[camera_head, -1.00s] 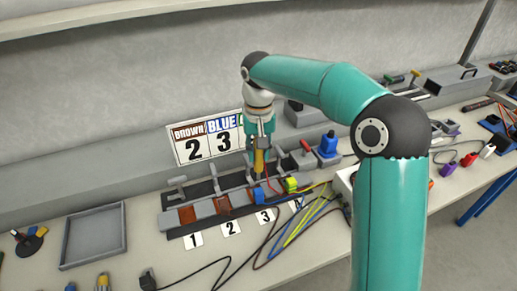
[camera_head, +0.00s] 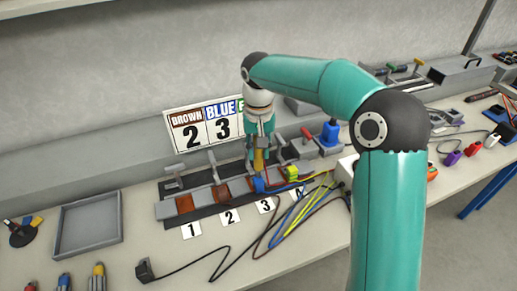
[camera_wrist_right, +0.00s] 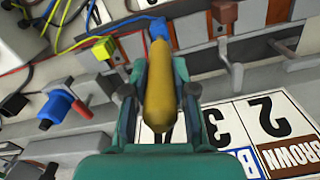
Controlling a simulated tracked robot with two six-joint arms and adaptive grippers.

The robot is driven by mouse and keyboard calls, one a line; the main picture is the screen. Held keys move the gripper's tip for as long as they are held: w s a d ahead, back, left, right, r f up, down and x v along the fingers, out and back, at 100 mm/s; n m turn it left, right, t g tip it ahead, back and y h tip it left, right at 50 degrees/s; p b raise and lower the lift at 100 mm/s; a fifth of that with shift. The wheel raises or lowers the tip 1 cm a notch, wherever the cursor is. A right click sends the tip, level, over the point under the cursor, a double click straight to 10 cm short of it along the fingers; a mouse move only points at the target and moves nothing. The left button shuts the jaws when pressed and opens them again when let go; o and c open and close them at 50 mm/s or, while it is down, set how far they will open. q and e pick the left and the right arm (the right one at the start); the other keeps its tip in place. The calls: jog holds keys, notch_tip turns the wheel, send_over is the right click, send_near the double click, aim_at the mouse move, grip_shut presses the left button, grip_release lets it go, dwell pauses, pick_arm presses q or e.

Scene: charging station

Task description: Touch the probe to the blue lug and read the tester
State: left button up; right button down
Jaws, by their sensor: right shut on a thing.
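My right gripper (camera_head: 262,151) is shut on the probe (camera_head: 259,160), which has a yellow-ochre handle. The handle also shows between the fingers in the right wrist view (camera_wrist_right: 160,85). The probe points down at the terminal row, above label 3. The blue lug (camera_head: 259,186) lies just under its lower end; it also shows beyond the handle in the wrist view (camera_wrist_right: 157,29). I cannot tell whether the tip touches it. A white box (camera_head: 345,171), perhaps the tester, is partly hidden by my right arm; no reading is visible. My left gripper is not in view.
A sign (camera_head: 203,125) against the wall shows BROWN 2 and BLUE 3. A yellow-green block (camera_head: 291,173) sits close right of the blue lug. Loose cables (camera_head: 290,228) run across the bench front. An empty grey tray (camera_head: 88,226) stands at the left.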

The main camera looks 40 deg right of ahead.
jog(key=shift+f+b, duration=0.35)
jog(key=shift+f, duration=0.2)
jog(key=shift+f, duration=0.1)
dwell(0.8)
notch_tip(320, 180, up, 6)
jog(key=p, duration=0.5)
jog(key=shift+p, duration=0.35)
